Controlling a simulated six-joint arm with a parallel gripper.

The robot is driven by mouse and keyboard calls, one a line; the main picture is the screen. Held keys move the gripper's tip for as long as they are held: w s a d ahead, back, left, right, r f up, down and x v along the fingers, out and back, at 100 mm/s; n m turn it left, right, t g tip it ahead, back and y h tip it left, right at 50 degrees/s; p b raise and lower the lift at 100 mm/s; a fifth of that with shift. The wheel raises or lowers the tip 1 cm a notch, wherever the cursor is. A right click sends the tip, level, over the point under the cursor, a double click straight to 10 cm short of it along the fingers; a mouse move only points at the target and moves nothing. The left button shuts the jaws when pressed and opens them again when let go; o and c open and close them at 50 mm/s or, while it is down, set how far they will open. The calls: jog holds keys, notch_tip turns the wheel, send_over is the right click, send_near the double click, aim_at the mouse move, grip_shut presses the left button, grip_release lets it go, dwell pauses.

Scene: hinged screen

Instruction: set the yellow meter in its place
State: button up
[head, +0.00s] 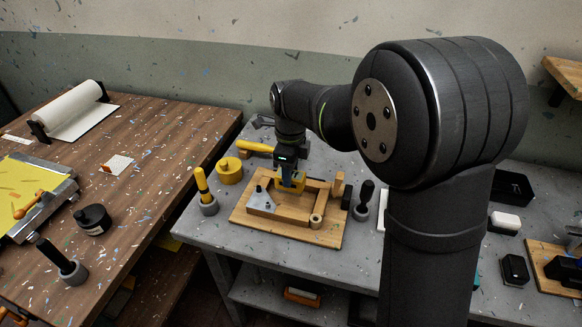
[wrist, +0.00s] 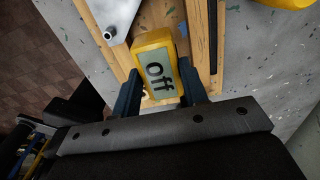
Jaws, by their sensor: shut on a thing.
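The yellow meter (wrist: 153,41) has a pale display reading "off" and sits between my gripper's two blue fingers in the wrist view. My gripper (wrist: 160,88) is shut on it. In the head view my gripper (head: 292,184) points down over the back of the wooden frame (head: 285,228), and a little of the yellow meter (head: 299,177) shows beside the fingers. The frame has a grey metal plate (head: 262,201) at its left corner; the plate (wrist: 112,18) also shows left of the meter in the wrist view. I cannot tell whether the meter touches the frame.
The grey table's front left is clear.

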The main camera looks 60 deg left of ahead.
jog(key=shift+f, duration=1.8)
jog(key=shift+f, duration=0.3)
jog(key=shift+f, duration=0.35)
jog(key=o, duration=1.1)
jog(key=shift+c, duration=0.2)
notch_tip(320, 180, up, 17)
jog(key=shift+r, duration=0.2)
